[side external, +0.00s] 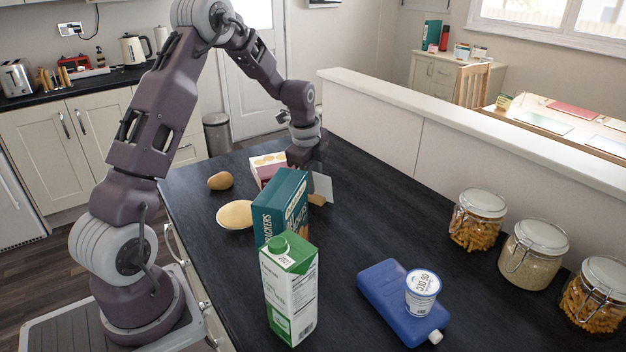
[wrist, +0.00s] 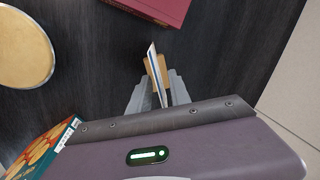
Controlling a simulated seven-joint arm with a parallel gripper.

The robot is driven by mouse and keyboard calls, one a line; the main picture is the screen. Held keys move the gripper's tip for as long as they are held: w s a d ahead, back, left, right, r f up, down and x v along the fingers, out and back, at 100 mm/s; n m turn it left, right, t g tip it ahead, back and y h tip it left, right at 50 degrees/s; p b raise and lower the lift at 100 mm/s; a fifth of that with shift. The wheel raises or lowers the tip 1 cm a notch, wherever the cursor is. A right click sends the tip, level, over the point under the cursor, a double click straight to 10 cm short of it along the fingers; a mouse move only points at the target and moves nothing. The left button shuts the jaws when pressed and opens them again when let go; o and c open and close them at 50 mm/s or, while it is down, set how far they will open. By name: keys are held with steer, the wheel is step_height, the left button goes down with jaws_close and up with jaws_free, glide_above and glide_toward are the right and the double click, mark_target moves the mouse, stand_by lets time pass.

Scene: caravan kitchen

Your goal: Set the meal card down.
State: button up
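The meal card (side external: 322,187) is a thin pale card, upright and slightly tilted in the side view. In the wrist view the card (wrist: 155,66) shows nearly edge-on. My gripper (side external: 312,168) points down over the far part of the dark counter. In the wrist view my gripper's fingers (wrist: 158,90) lie close on both sides of the card and look shut on it. A small wooden block (side external: 317,200) is at the card's lower edge; it also shows in the wrist view (wrist: 164,70). I cannot tell whether the card sits in the block or just above it.
A cracker box (side external: 280,210) and a carton (side external: 290,290) stand nearby. A dark red box (wrist: 160,8), a round tan-topped item (side external: 236,215) and a potato (side external: 220,181) are close. A blue container (side external: 385,290) bears a tub (side external: 422,290). Jars (side external: 478,220) line the right. The middle counter is clear.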

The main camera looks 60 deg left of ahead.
steer(key=a+v, duration=0.1)
steer(key=v, duration=1.1)
steer(key=s+d+r+n, duration=0.2)
steer(key=s+d+r, duration=0.1)
steer(key=s+d, duration=0.2)
steer(key=s+d+r+n+t, duration=0.1)
steer(key=s+d+r+n, duration=0.2)
steer(key=s+d, duration=0.3)
steer(key=s+d+r+n+t, duration=0.1)
steer(key=s+d+r+n, duration=0.2)
steer(key=s+d, duration=0.2)
steer(key=shift+s+d+r, duration=0.15)
steer(key=shift+d, duration=0.65)
steer(key=s+d+f+n, duration=0.1)
steer(key=s+d+n, duration=0.1)
steer(key=s, duration=0.3)
steer(key=s+d+f+n+t+h, duration=0.1)
steer(key=s+d+n, duration=0.1)
steer(key=s, duration=0.3)
steer(key=shift+f+n, duration=0.35)
steer(key=shift+n, duration=0.35)
steer(key=shift+s, duration=0.1)
